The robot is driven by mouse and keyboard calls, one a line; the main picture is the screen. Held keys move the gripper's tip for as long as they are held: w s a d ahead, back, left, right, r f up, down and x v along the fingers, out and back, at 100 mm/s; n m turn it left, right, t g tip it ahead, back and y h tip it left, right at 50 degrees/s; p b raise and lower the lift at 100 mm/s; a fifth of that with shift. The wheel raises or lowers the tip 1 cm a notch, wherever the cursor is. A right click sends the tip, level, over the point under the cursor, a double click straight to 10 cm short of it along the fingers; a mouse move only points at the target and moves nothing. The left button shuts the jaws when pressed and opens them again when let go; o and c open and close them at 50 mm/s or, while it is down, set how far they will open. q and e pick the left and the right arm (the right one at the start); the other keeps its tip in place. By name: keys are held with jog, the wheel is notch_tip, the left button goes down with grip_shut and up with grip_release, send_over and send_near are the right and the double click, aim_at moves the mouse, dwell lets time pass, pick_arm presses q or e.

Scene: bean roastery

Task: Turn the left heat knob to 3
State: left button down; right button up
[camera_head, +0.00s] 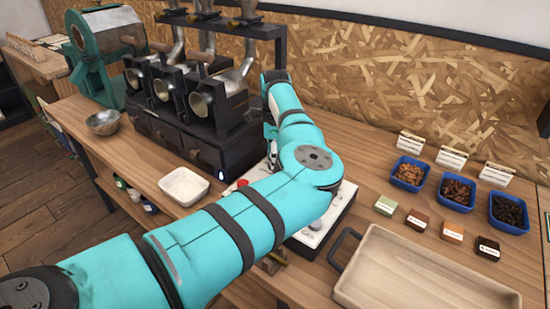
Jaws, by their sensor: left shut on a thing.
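A white control panel (332,222) lies on the wooden counter, partly covered by my left arm. A red button (242,183) shows at its left edge, and a grey knob (313,224) shows in front of the arm. My left gripper (271,150) points down at the panel's far left part, beside the roaster. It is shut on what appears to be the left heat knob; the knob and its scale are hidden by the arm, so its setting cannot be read. My right gripper is not in view.
A black roaster (215,140) with several drums stands left of the gripper. A white bowl (184,186) and a metal bowl (103,122) are at left. A wooden tray (420,270), blue bean bowls (458,193) and small boxes (417,221) occupy the right.

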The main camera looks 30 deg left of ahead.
pick_arm(q)
jog(key=m, duration=0.4)
jog(key=shift+m, duration=0.3)
jog(key=m, duration=0.4)
jog(key=shift+r+m+b, duration=0.1)
jog(key=shift+m+b, duration=0.2)
jog(key=shift+b, duration=0.1)
jog(key=m, duration=0.3)
jog(key=shift+m, duration=0.3)
jog(key=m, duration=0.4)
jog(key=shift+m, duration=0.3)
jog(key=m, duration=0.3)
jog(key=shift+m, duration=0.3)
jog(key=m, duration=0.4)
jog(key=shift+m, duration=0.3)
jog(key=m, duration=0.4)
jog(key=shift+w, duration=0.1)
jog(key=shift+m+p, duration=0.35)
jog(key=shift+m, duration=1.45)
